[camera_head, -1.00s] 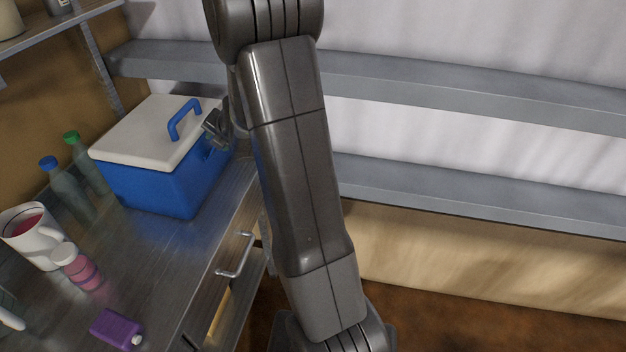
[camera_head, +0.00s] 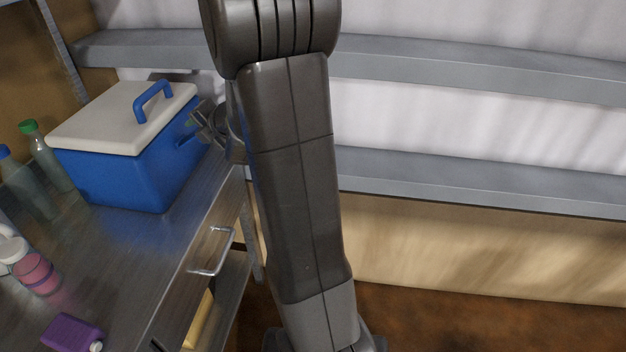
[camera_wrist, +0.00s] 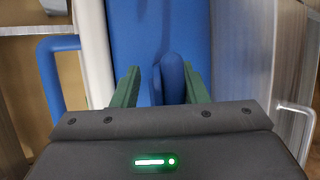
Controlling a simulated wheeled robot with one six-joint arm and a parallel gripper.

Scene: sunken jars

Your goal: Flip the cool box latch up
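The blue cool box (camera_head: 125,180) with a white lid (camera_head: 115,120) stands on the metal counter. In the wrist view its blue body (camera_wrist: 150,30) fills the middle and its white lid edge (camera_wrist: 92,50) runs at the left. A blue protruding piece, apparently the latch (camera_wrist: 173,75), shows on the box's side; it is small in the head view (camera_head: 188,138). My gripper (camera_head: 203,124) is at the box's right side. In the wrist view my gripper (camera_wrist: 160,85) is open, its green fingers apart on either side of the latch, with no clear grip on it.
The lid's blue carrying handle (camera_head: 153,100) stands up. Bottles (camera_head: 45,160), a pink-banded container (camera_head: 35,272) and a purple flask (camera_head: 72,333) stand or lie at the left. A drawer handle (camera_head: 213,252) sticks out below the counter's edge. Grey shelves (camera_head: 480,185) line the wall.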

